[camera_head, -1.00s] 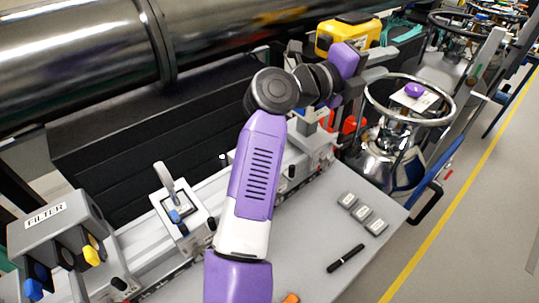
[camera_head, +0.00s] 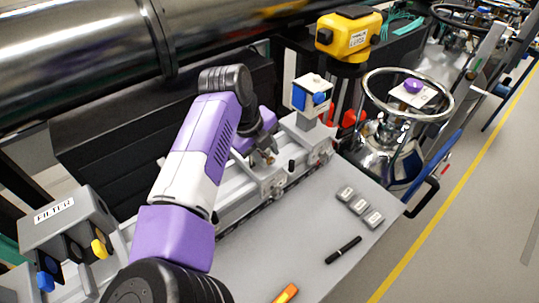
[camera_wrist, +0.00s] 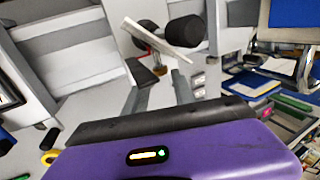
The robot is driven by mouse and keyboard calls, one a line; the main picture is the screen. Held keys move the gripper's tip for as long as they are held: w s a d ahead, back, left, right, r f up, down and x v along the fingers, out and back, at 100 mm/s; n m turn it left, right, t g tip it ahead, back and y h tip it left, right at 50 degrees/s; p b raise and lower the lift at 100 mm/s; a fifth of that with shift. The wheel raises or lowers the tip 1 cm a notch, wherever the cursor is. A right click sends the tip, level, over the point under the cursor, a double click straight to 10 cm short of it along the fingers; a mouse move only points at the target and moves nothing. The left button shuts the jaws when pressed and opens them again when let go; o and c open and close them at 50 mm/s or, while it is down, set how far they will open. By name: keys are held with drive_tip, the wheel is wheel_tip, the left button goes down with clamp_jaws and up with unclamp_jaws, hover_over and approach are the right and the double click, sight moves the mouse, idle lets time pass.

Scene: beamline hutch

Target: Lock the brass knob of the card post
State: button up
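My gripper (camera_wrist: 158,88) shows in the wrist view with its two grey fingers apart and nothing seen between them. Just beyond the fingertips is a tilted white card (camera_wrist: 160,46), with a black round knob (camera_wrist: 187,30) beside it. A small dark and reddish part sits below the card; I cannot tell whether it is the brass knob. In the head view my gripper is low over the rail, mostly hidden by my arm, at what looks like the card post (camera_head: 270,185). A small brassy spot (camera_head: 268,157) shows there. Contact cannot be made out.
A blue-faced post (camera_head: 312,95) stands farther along the rail, with a yellow box (camera_head: 348,37) behind. The FILTER housing (camera_head: 65,225) is at left. Several small grey blocks (camera_head: 360,206) and a black pen (camera_head: 343,250) lie on the table. A handwheel (camera_head: 452,95) stands at right.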

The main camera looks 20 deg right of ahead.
sight(267, 158)
drive_tip(key=shift+x, duration=1.4)
clamp_jaws()
